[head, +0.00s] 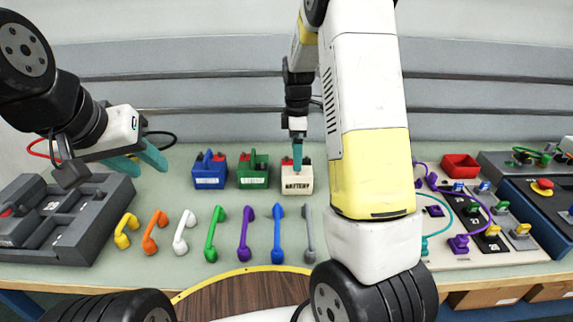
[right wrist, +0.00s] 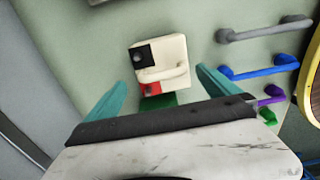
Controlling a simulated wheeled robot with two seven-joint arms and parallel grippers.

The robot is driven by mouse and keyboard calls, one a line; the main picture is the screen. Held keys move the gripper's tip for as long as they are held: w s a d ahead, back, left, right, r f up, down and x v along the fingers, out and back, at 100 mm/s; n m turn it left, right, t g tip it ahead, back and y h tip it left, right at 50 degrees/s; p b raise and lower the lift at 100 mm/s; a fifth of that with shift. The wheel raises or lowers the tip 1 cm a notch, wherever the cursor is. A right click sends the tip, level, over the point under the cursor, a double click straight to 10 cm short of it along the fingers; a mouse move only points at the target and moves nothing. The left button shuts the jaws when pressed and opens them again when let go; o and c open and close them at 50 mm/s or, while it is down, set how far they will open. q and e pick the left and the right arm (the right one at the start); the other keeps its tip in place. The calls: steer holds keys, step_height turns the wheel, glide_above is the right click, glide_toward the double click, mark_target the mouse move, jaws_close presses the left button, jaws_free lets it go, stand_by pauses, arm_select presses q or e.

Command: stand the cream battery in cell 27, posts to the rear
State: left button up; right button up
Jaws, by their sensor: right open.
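The cream battery (head: 297,184) stands upright on the table in the middle of the head view, lettering towards me. In the right wrist view the cream battery (right wrist: 174,56) shows its carry handle and a black and a red patch along one side. My right gripper (head: 298,158) is open just above it; in the right wrist view its teal fingers (right wrist: 161,78) lie apart on either side of the battery, not closed on it. My left gripper (head: 149,171) is open and empty, over the table beside the grey rack. The dark grey rack (head: 98,218) has recessed cells; I cannot read any cell number.
A green battery (head: 253,175) and a blue battery (head: 209,180) stand left of the cream one. A row of coloured handles, including a blue one (head: 278,232), lies in front. A red bin (head: 461,167) and a connector board (head: 470,255) are at right.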

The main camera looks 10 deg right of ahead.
mark_target(293, 183)
steer(key=f, duration=0.6)
steer(key=shift+s+d, duration=0.1)
steer(key=shift+s, duration=0.15)
steer(key=c, duration=1.9)
steer(key=shift+w, duration=0.1)
